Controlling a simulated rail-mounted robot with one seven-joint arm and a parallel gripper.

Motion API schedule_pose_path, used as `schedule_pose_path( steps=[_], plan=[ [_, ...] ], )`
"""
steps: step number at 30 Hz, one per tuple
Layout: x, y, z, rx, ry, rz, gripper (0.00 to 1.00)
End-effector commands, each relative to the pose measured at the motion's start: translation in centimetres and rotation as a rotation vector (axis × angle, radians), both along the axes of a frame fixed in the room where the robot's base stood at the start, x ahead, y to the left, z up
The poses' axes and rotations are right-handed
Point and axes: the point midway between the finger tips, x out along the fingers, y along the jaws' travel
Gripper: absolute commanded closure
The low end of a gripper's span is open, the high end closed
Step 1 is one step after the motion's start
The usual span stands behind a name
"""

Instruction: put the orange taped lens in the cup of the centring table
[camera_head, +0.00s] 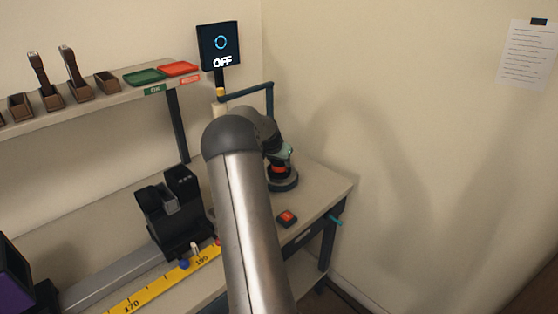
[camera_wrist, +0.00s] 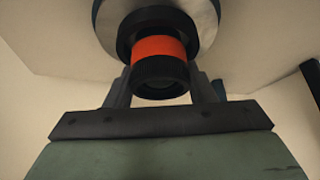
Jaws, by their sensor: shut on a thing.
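The orange taped lens is a short black barrel with a bright orange band (camera_wrist: 159,48). It also shows as a small orange patch in the head view (camera_head: 279,169). My gripper (camera_wrist: 160,78) has one finger on each side of the barrel and is shut on it. The centring table's round base (camera_head: 286,184) is dark in the head view, directly below the lens. In the wrist view its pale metal disc (camera_wrist: 205,20) lies behind the lens, with a dark ring around the lens's far end. I cannot tell whether the lens is seated in the cup.
A screen (camera_head: 219,44) reads OFF beside a dark bracket arm (camera_head: 250,93). A red button (camera_head: 287,217) sits near the bench edge. A black fixture (camera_head: 170,215) and yellow ruler (camera_head: 150,290) lie left. The shelf holds green (camera_head: 144,77) and red trays (camera_head: 178,69).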

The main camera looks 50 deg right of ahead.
Motion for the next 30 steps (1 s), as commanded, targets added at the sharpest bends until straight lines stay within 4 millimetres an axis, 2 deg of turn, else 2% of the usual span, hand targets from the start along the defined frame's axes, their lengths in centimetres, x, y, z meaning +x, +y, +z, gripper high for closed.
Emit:
schedule_pose_path(
  steps=[8, 9, 11, 19, 23, 30],
  plan=[
    [0.0, 0.0, -0.3, -0.001, -0.001, -0.001, 0.77],
    [0.0, 0.0, -0.3, -0.001, 0.0, 0.0, 0.45],
    [0.0, 0.0, -0.2, 0.0, 0.0, 0.0, 0.29],
    [0.0, 0.0, -0.1, 0.0, 0.0, 0.0, 0.29],
    [0.0, 0.2, 0.6, -0.002, -0.001, 0.0, 0.29],
    [-0.5, 2.5, 4.6, -0.002, -0.003, 0.001, 0.29]
  ],
)
